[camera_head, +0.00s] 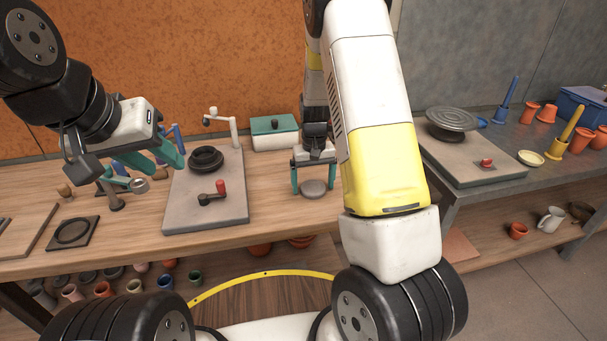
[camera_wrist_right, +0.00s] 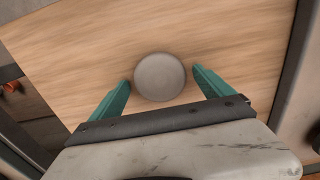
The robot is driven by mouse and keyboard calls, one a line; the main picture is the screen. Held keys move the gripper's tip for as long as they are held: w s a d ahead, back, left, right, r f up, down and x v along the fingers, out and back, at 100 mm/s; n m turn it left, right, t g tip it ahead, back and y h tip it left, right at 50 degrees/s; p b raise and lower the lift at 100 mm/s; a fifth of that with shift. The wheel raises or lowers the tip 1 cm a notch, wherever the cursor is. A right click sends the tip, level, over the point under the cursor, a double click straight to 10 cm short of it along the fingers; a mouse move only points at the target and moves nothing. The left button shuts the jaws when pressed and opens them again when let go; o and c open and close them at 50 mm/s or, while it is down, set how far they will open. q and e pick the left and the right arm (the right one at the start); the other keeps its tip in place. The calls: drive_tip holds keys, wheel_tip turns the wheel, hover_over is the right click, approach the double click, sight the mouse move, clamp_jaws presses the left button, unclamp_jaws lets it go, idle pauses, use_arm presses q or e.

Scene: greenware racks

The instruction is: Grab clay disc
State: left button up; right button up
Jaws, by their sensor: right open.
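The clay disc (camera_head: 314,188) is a round grey piece lying flat on the wooden bench. In the right wrist view the disc (camera_wrist_right: 160,77) lies between and slightly beyond the tips of my right gripper (camera_wrist_right: 161,77). The right gripper's two teal fingers (camera_head: 314,180) are open, one on each side of the disc, with a gap on both sides. How high the fingertips are above the bench is hard to tell. My left gripper (camera_head: 150,170) hangs over the left part of the bench, with teal fingers spread apart and no clay disc in them.
A grey board (camera_head: 225,215) with a black ring and a red-handled lever stands left of the disc. A white box with a green lid (camera_head: 274,133) is behind. A grey table (camera_head: 480,170) with a turntable is on the right. Bench room around the disc is clear.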

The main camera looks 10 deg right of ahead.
drive_tip(key=c, duration=1.6)
drive_tip(key=shift+o, duration=0.2)
